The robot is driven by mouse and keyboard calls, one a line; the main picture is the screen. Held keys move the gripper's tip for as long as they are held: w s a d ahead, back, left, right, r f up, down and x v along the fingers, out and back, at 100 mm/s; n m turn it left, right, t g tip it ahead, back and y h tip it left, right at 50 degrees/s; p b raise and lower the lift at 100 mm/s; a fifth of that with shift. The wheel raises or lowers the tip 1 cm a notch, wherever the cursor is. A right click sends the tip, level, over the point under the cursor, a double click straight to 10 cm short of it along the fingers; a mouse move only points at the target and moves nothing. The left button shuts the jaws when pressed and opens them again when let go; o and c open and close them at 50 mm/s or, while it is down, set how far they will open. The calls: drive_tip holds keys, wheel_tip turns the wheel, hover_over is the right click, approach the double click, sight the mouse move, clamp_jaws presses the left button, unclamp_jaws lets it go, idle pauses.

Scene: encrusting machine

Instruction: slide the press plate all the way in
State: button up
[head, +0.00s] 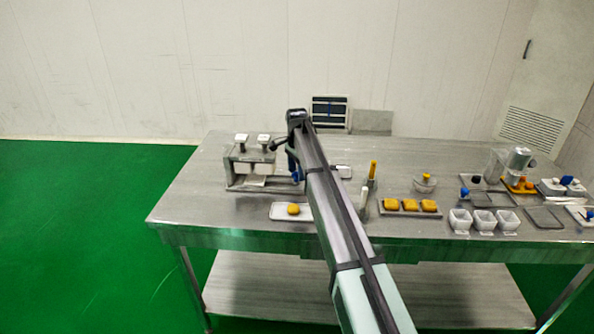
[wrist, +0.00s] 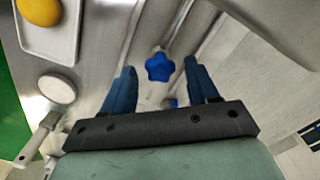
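The metal machine (head: 250,166) stands at the left of the table in the head view, with a low flat part (head: 275,184) reaching right toward my gripper (head: 294,166). In the wrist view my gripper (wrist: 160,67) is open, its two blue fingers well apart. A blue star-shaped knob (wrist: 158,66) shows between the fingers, with clear gaps on both sides. Metal rails run past the knob. I cannot make out the press plate's outline or how far in it is.
A white tray (head: 273,212) with a yellow bun (head: 293,209) lies in front of the machine. A round white-headed tool (wrist: 56,89) is at left in the wrist view. A tray of yellow pieces (head: 409,212) and several white cups (head: 484,218) stand to the right.

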drive_tip(key=shift+r, duration=0.1)
wheel_tip(320, 180, up, 14)
idle(0.7)
drive_tip(key=d+f+m+y, duration=0.1)
drive_tip(key=d+f, duration=0.3)
drive_tip(key=d, duration=0.5)
drive_tip(key=d+f+m+y, duration=0.2)
drive_tip(key=d+f, duration=0.2)
drive_tip(key=d, duration=0.6)
drive_tip(key=a+r+m+y, duration=0.35)
drive_tip(key=a+y, duration=0.25)
drive_tip(key=a, duration=0.3)
drive_tip(key=shift+m, duration=0.35)
drive_tip(key=x, duration=1.3)
drive_tip(key=shift+f, duration=0.4)
